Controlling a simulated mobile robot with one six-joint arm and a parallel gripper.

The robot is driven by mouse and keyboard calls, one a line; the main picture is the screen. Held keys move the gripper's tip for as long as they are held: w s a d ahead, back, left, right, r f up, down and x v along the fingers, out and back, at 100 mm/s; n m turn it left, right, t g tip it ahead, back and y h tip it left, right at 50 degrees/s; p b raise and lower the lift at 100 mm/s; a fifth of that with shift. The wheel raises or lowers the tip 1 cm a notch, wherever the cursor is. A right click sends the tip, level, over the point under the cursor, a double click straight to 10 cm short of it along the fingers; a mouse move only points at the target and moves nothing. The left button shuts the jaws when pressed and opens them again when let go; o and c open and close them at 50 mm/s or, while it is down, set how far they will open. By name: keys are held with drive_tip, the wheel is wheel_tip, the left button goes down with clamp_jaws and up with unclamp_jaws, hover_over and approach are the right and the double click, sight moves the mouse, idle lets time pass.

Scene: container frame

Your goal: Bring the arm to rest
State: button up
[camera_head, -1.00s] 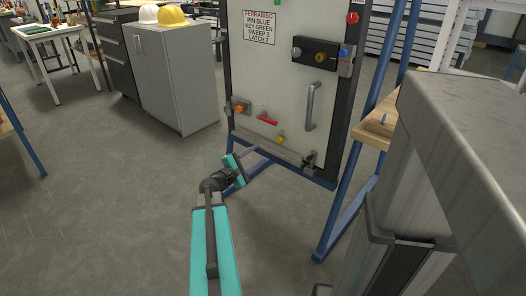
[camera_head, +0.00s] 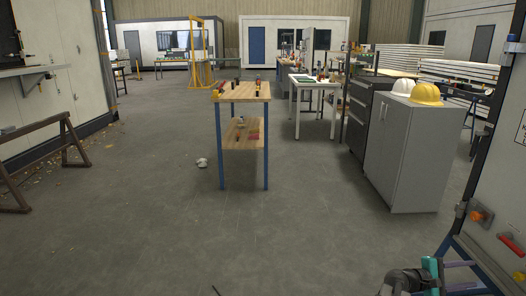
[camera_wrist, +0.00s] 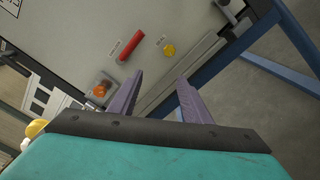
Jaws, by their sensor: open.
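My gripper (camera_wrist: 158,95) is open and empty in the wrist view, its two purple fingers apart in front of the lower part of a pale panel (camera_wrist: 175,22). Between and beyond the fingers are a red handle (camera_wrist: 130,47), a yellow knob (camera_wrist: 169,50) and an orange knob (camera_wrist: 101,89) on the panel. None of them is touched, as far as I can see. In the head view only part of my gripper (camera_head: 460,264) shows at the bottom right, beside the panel's blue frame. The rest of my arm is mostly out of view.
A grey cabinet (camera_head: 408,160) with a white and a yellow hard hat (camera_head: 427,94) stands left of the panel. A wooden workbench (camera_head: 243,92) with blue legs stands mid-view. A trestle (camera_head: 40,150) is at the left.

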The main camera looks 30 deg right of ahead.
drive_tip(key=w+a+f+n+t+p, duration=0.1)
drive_tip(key=w+a+n+t+p, duration=0.2)
drive_tip(key=w+a, duration=0.5)
drive_tip(key=w+a+f+n+t+p, duration=0.15)
drive_tip(key=w+a+p, duration=0.25)
drive_tip(key=w, duration=0.8)
drive_tip(key=w+a+f+t+y+p, duration=0.1)
drive_tip(key=w+a+f+y+p, duration=0.2)
drive_tip(key=a, duration=0.6)
drive_tip(key=w+a+f+t+p, duration=0.2)
drive_tip(key=w+a+f+p, duration=0.25)
drive_tip(key=a, duration=0.35)
drive_tip(key=s+a+f+g+y+p, duration=0.1)
drive_tip(key=s+a+f+y+p, duration=0.15)
drive_tip(key=a, duration=0.85)
drive_tip(key=s+a+f+y+p, duration=0.2)
drive_tip(key=a+f+y+p, duration=0.15)
drive_tip(key=a, duration=0.65)
drive_tip(key=s+a+f+m+g+y+p, duration=0.1)
drive_tip(key=s+a+f+m+g+y, duration=0.1)
drive_tip(key=s+a, duration=0.4)
drive_tip(key=s+a+f+m+g+y, duration=0.2)
drive_tip(key=s+a+m+y, duration=0.2)
drive_tip(key=a, duration=1.1)
drive_tip(key=s+y, duration=0.1)
drive_tip(key=s, duration=0.2)
drive_tip(key=shift+a+f+p, duration=0.15)
drive_tip(key=shift+p, duration=0.2)
